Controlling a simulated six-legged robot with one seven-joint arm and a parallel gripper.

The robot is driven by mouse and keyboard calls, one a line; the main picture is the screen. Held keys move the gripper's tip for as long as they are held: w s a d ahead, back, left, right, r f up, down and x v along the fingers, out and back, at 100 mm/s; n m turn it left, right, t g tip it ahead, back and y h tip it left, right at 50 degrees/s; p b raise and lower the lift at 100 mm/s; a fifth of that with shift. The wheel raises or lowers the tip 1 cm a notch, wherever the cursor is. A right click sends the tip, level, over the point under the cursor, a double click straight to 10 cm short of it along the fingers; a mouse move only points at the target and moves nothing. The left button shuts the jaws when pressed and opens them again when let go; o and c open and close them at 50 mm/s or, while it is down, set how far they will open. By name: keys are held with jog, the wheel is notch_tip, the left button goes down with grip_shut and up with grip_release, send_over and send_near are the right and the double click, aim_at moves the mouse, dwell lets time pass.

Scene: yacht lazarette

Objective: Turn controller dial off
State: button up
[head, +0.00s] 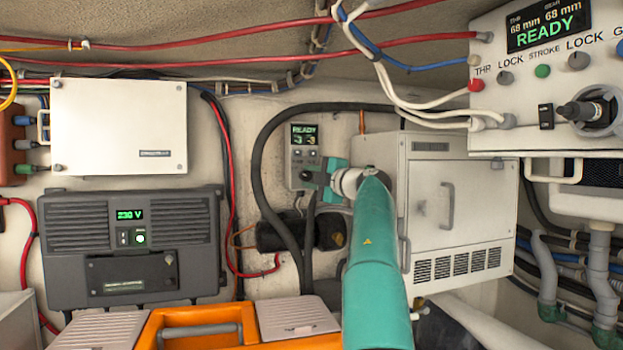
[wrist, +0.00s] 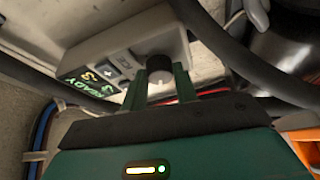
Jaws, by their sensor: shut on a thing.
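The controller (head: 304,140) is a small grey wall unit in the middle of the head view, with a green READY display and buttons. It also shows tilted in the wrist view (wrist: 125,65), its READY display at the left end. Its dial (wrist: 160,66) is a dark round knob with a pale end at the unit's lower part. My gripper (wrist: 160,78) has one finger on each side of the dial and is shut on it.
A dark hose (head: 257,165) loops close left of the controller. A white cabinet (head: 455,215) stands to the right. A grey 230 V inverter (head: 130,245) is at the left. A larger READY panel (head: 550,75) hangs at upper right. An orange toolbox (head: 205,320) is below.

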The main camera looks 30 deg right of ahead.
jog(key=o, duration=1)
jog(key=shift+a, duration=0.1)
